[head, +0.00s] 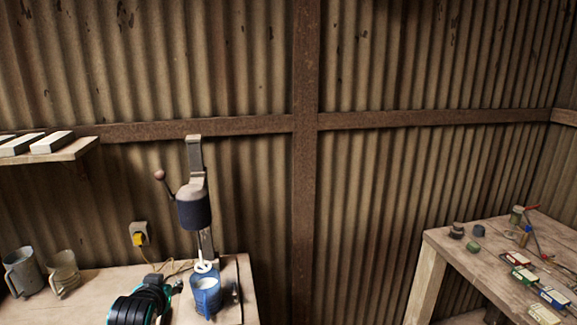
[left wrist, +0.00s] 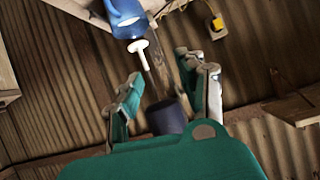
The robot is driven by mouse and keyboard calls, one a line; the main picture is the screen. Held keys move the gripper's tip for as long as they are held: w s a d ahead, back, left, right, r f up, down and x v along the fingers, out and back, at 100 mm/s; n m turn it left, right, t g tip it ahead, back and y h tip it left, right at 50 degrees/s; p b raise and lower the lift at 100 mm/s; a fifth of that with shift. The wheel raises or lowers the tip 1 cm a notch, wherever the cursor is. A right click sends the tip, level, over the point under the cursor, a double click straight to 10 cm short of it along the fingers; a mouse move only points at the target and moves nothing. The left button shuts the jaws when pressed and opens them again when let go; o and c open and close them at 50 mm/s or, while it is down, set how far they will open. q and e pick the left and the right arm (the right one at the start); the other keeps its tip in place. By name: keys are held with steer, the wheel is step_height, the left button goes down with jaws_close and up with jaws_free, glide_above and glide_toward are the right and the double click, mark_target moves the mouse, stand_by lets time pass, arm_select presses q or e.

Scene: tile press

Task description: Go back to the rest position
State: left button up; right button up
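My left gripper (head: 145,300), black and teal, is at the bottom of the head view, left of a blue mug and in front of the bench. In the left wrist view its two fingers (left wrist: 168,85) stand apart with nothing held between them. The press (head: 193,208) stands on the bench, with a dark cylindrical head and a lever with a reddish knob (head: 160,175) raised at its left. A white stem with a ring (head: 205,267) shows just above the blue mug (head: 206,298). The dark press head also shows beyond the fingers (left wrist: 166,116). My right gripper is not in view.
Two grey-brown mugs (head: 22,271) stand at the bench's left. A yellow plug (head: 138,239) sits in a wall socket with a cable. A shelf (head: 75,152) holds pale blocks. A table (head: 450,253) at right bears small boxes and tools. Open space separates bench and table.

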arm_select(q)
steer(key=s+d+f+m+g+h, duration=0.1)
steer(key=s+d+f+g, duration=0.1)
steer(key=s+f, duration=0.5)
steer(key=s+d+f+g, duration=0.25)
steer(key=s+f, duration=0.25)
steer(key=s, duration=0.4)
steer(key=s+d+f+m+g+h, duration=0.1)
steer(key=s+d+f+g, duration=0.1)
steer(key=s, duration=0.9)
steer(key=s+d+f+m+g+h, duration=0.1)
steer(key=s+d+f+g, duration=0.15)
steer(key=s, duration=0.85)
step_height(320, 180, down, 31)
steer(key=s+b, duration=0.2)
steer(key=b, duration=0.3)
steer(key=s+a+f+g+b, duration=0.2)
steer(key=s+f+b, duration=0.1)
steer(key=s+f, duration=1.3)
step_height(320, 180, down, 4)
steer(key=shift+a+r+y, duration=0.15)
steer(key=shift+a+y, duration=0.1)
steer(key=shift+y, duration=0.05)
steer(key=shift+s, duration=0.15)
